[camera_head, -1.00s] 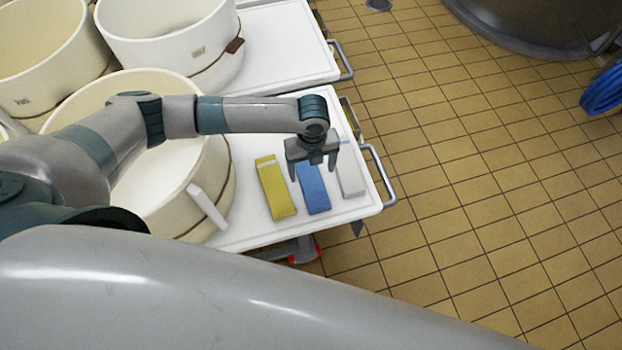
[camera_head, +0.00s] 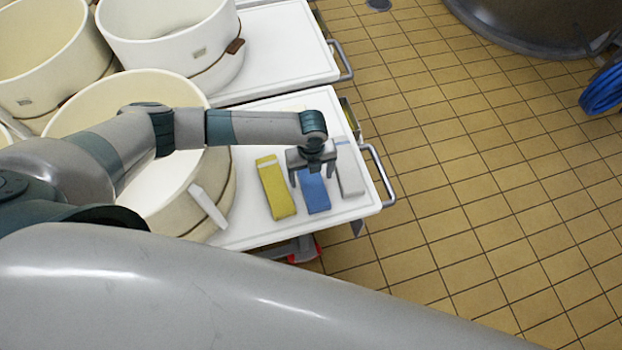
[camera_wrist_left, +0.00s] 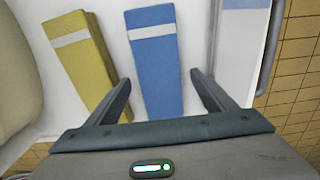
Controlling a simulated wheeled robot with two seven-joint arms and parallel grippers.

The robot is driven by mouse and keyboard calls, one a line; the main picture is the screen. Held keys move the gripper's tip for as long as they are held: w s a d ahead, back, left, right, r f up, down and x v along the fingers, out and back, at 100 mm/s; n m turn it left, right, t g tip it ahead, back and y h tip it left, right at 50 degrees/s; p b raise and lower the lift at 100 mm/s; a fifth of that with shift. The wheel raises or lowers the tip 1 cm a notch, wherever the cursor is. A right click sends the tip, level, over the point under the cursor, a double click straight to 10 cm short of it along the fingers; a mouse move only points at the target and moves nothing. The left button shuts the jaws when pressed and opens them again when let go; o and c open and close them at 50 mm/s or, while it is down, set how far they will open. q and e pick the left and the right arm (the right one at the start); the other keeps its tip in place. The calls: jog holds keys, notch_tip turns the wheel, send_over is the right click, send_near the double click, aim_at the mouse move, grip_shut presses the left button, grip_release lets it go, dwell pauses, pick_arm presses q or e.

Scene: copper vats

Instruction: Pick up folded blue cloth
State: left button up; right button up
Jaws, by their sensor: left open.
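The folded blue cloth (camera_head: 314,192) lies flat on the white cart top, between a yellow cloth and a white cloth. It also shows in the left wrist view (camera_wrist_left: 155,60), long and narrow with a pale stripe near its far end. My left gripper (camera_head: 312,178) is open and empty over the blue cloth and hides part of it. In the left wrist view its fingers (camera_wrist_left: 162,88) stand one on each side of the cloth's near part. I cannot tell how high the fingertips are above the cart. My right gripper does not show.
The yellow cloth (camera_head: 275,189) lies close on the left and the white cloth (camera_head: 351,181) close on the right. A large cream tub (camera_head: 75,112) stands on the left of the cart top (camera_head: 250,232). A metal handle (camera_head: 381,175) borders the right edge.

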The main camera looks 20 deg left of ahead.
aim_at(314, 180)
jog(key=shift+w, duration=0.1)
pick_arm(q)
jog(key=c, duration=1.3)
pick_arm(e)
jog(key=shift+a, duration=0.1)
pick_arm(q)
jog(key=shift+r, duration=0.1)
